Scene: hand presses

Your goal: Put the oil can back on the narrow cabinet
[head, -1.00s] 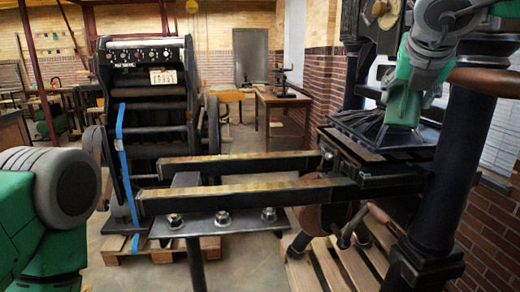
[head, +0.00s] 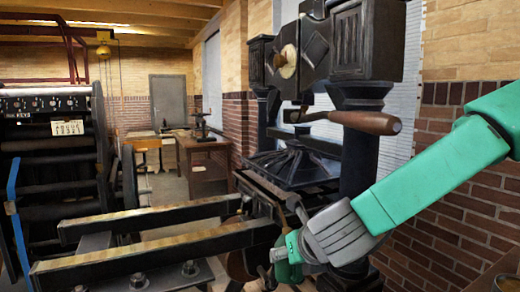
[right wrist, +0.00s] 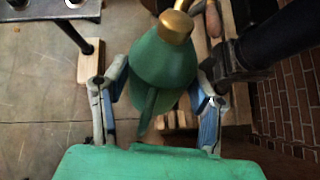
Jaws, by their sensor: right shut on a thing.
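The oil can is green and conical with a brass top. It shows between my right gripper's fingers in the right wrist view (right wrist: 163,66). In the head view only a dark green part of it (head: 288,271) shows, at the lower middle beside the press. My right gripper (right wrist: 157,98) is shut on the can; it also shows in the head view (head: 285,254). My left gripper is out of view. I cannot clearly identify the narrow cabinet; a brown wooden edge with a round thing on it (head: 508,283) shows at the lower right corner, cut off.
A dark hand press (head: 368,165) with a wooden-handled bar (head: 366,122) stands close behind my right arm. Its rails (head: 150,250) reach to the left. A large printing machine (head: 55,165) stands at the left. A brick wall (head: 440,245) is at the right. A wooden table (head: 205,160) stands farther back.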

